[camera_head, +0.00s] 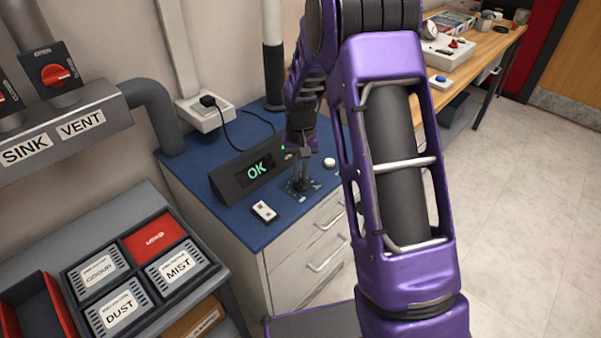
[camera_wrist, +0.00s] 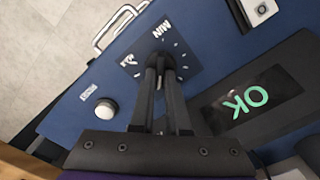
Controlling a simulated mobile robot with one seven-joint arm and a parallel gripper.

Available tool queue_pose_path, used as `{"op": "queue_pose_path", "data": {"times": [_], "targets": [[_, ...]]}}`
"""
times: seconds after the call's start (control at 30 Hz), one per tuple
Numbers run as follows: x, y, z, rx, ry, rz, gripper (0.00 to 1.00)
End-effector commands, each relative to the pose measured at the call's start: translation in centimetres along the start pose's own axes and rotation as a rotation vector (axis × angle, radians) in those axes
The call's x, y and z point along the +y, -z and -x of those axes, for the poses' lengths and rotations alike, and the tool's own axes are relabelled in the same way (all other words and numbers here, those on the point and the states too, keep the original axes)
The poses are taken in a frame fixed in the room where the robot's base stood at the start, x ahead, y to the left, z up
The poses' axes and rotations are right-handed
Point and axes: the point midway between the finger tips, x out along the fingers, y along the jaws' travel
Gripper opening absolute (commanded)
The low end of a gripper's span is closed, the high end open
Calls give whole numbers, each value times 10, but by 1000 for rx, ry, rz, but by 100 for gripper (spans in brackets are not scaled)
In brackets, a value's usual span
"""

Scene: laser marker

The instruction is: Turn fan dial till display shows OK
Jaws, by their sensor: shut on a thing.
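The black display box (camera_head: 250,170) stands on the blue bench top and reads OK in green; the display (camera_wrist: 250,100) also shows OK in the wrist view. The fan dial (camera_head: 300,184) sits on a dark marked plate in front of the display. In the wrist view the dial (camera_wrist: 158,58) is a small dark knob, mostly hidden by the fingers, with a MIN label and other marks around it. My gripper (camera_wrist: 160,68) points down and is shut on the dial; it also shows in the head view (camera_head: 301,172).
A round white button (camera_head: 329,163) and a small white switch (camera_head: 264,211) sit on the blue bench top (camera_head: 222,213). Drawers with handles are below. Vent and sink knobs (camera_head: 55,75) and a cartridge tray (camera_head: 76,273) are at left.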

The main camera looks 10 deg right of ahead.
Motion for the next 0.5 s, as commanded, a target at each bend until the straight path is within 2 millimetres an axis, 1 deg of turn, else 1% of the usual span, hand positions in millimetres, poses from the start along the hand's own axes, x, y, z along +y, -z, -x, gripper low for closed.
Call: {"op": "queue_pose_path", "data": {"times": [0.27,0.3,0.43,0.5], "targets": [[0,1,1,2,0,1,0],[0,1,1,2,0,1,19],[0,0,1,2,0,1,42],[0,0,0,1,0,1,44]]}}
